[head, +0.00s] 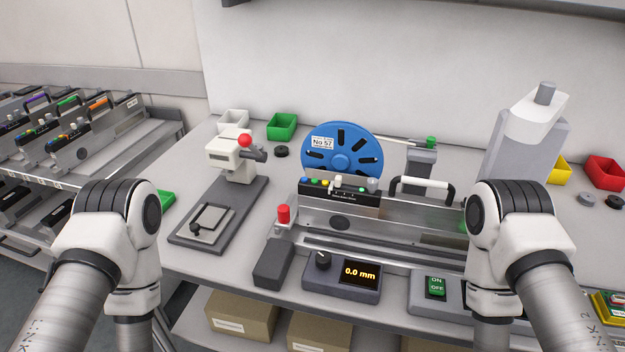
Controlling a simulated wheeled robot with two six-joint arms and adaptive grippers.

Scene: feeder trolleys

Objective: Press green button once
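A feeder with a black panel (350,196) stands on the table below the blue reel. The panel carries a row of small coloured buttons, with blue and yellow at its left. A small green button (326,183) is beside the yellow one. A small green spot (362,189) shows farther right on the panel; I cannot tell whether it is a button or a light. A separate switch box (436,287) at the front has a green ON/OFF face. My arms come in from both sides, but neither gripper is in view.
A blue reel (342,150) stands behind the feeder. A red-topped post (284,215) and a display reading 0.0 mm (359,274) are in front. A white press-like device (232,155) stands left. Red (605,172) and green (282,126) bins sit at the back.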

